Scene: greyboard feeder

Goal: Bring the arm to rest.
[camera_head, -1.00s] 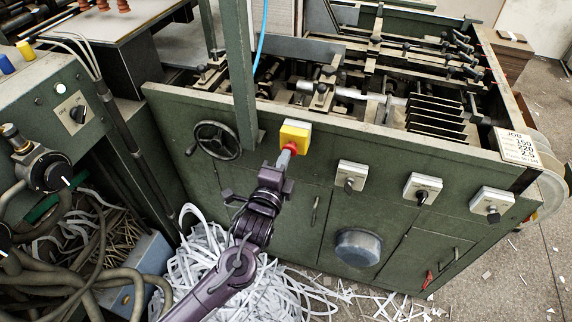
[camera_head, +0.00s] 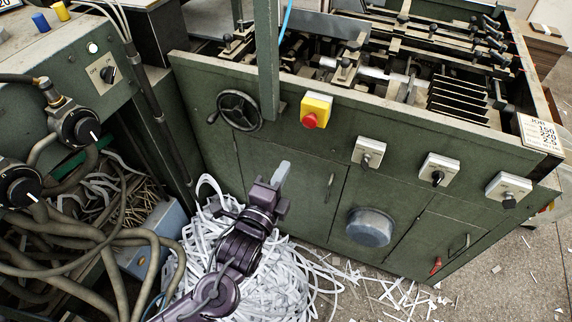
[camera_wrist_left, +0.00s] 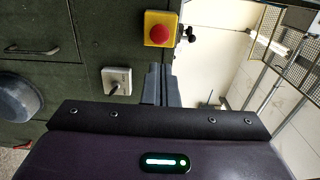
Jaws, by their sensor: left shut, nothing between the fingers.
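My left gripper (camera_head: 281,172) is shut and empty. It stands in front of the green machine's front panel, below and left of the yellow box with the red button (camera_head: 314,112), and apart from it. In the left wrist view the shut fingers (camera_wrist_left: 160,86) point toward the panel, with the red button (camera_wrist_left: 159,34) beyond them and a grey switch box (camera_wrist_left: 116,80) to their left. My left arm comes up from the bottom over a heap of white paper strips. My right gripper is in no view.
Hoses (camera_head: 75,245) and a dial cabinet stand at left. Paper strips (camera_head: 300,275) cover the floor below.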

